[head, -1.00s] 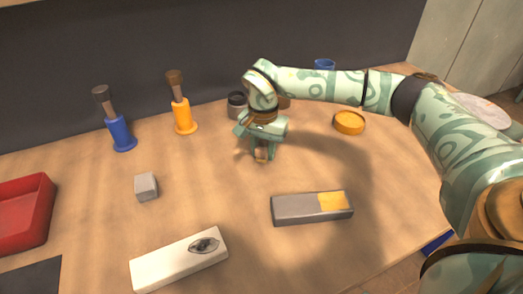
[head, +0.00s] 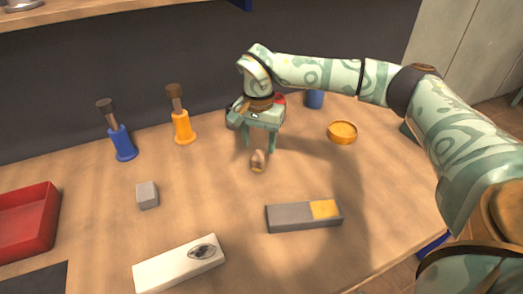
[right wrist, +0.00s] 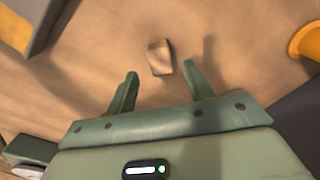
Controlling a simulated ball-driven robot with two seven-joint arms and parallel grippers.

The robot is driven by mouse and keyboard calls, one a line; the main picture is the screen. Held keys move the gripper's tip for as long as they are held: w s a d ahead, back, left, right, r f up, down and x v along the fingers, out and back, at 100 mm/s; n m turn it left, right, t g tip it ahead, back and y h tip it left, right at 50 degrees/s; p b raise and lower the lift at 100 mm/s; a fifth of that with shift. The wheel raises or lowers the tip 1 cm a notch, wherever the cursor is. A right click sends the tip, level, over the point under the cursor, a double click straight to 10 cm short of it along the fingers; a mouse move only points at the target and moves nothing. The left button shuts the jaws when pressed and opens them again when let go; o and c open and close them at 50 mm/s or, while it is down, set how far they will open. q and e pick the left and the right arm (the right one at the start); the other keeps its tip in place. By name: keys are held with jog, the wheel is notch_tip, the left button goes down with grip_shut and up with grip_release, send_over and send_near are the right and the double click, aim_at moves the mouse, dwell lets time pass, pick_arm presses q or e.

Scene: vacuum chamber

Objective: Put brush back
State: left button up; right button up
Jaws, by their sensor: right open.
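One dark-bristled brush (head: 107,110) stands in a blue holder (head: 122,143) at the back left. Another brush (head: 174,98) stands in an orange holder (head: 183,128) to its right. My right gripper (head: 260,143) is open and empty above the bench, well right of both holders. A small brown lump (head: 258,160) like a stone lies on the bench just below its fingers. In the right wrist view the lump (right wrist: 160,57) lies just beyond the open fingertips (right wrist: 160,75), apart from them. My left gripper is not in view.
A grey block with a yellow patch (head: 304,216), a white block with a dark oval picture (head: 180,264) and a small grey block (head: 147,195) lie in front. A red tray (head: 28,221) is at left. An orange dish (head: 342,132) and a blue cup (head: 315,99) are at right.

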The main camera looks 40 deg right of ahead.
aim_at(259, 156)
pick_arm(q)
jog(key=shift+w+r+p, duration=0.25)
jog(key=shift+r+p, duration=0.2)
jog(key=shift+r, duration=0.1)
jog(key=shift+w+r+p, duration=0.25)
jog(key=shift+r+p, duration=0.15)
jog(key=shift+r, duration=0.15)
pick_arm(e)
notch_tip(259, 156, up, 6)
jog(key=shift+f, duration=0.2)
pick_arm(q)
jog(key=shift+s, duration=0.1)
